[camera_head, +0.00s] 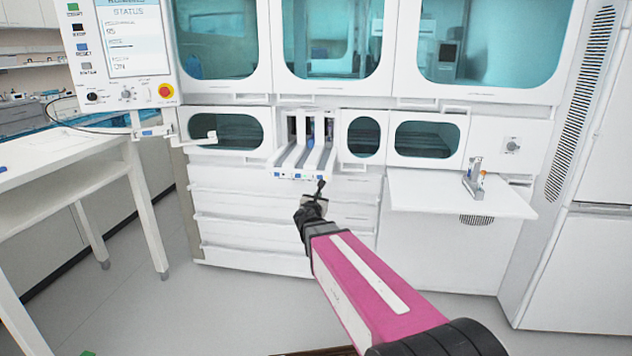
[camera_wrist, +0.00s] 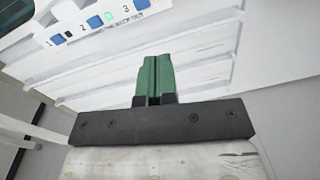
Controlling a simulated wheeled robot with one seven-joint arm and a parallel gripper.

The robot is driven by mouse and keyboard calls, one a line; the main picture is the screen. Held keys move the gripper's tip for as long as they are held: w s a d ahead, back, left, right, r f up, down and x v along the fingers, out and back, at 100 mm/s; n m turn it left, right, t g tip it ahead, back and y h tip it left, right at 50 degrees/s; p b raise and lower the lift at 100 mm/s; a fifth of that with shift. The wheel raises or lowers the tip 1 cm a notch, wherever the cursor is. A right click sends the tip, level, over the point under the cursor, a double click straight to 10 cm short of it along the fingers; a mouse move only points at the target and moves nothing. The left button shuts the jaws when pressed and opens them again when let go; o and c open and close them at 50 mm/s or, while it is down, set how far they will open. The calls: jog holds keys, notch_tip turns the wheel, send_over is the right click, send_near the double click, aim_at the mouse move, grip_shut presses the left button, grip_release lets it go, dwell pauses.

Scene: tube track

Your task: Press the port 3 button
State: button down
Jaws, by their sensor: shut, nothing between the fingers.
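The front strip of the tube track (camera_head: 298,176) carries a row of small numbered squares. In the wrist view, the port 3 button (camera_wrist: 141,4) is a blue square right of the label "3", cut by the top edge. The port 2 button (camera_wrist: 95,22) is blue with a lit green square beside it. The port 1 button (camera_wrist: 57,40) is blue with a dark square beside it. My gripper (camera_head: 320,184) is at the right end of the strip; contact cannot be told. Its green fingers (camera_wrist: 153,62) are together and empty, below the port 3 button in the wrist view.
White drawers (camera_head: 240,205) lie below the track. A white shelf (camera_head: 430,195) with a small metal device (camera_head: 474,180) juts out at the right. A control panel (camera_head: 125,45) with a red stop button hangs at upper left. A white table (camera_head: 60,155) stands at the left.

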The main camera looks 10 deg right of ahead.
aim_at(320, 177)
jog(key=shift+w+a+r+n+t+y, duration=0.2)
jog(key=shift+a+n, duration=0.25)
jog(key=shift+n, duration=0.05)
jog(key=shift+w+a+r+n+t+y, duration=0.2)
jog(key=shift+a+n, duration=0.2)
jog(key=shift+n, duration=0.1)
jog(key=x, duration=1.3)
jog(key=shift+f, duration=0.1)
jog(key=shift+w+d, duration=0.2)
jog(key=shift+w, duration=0.25)
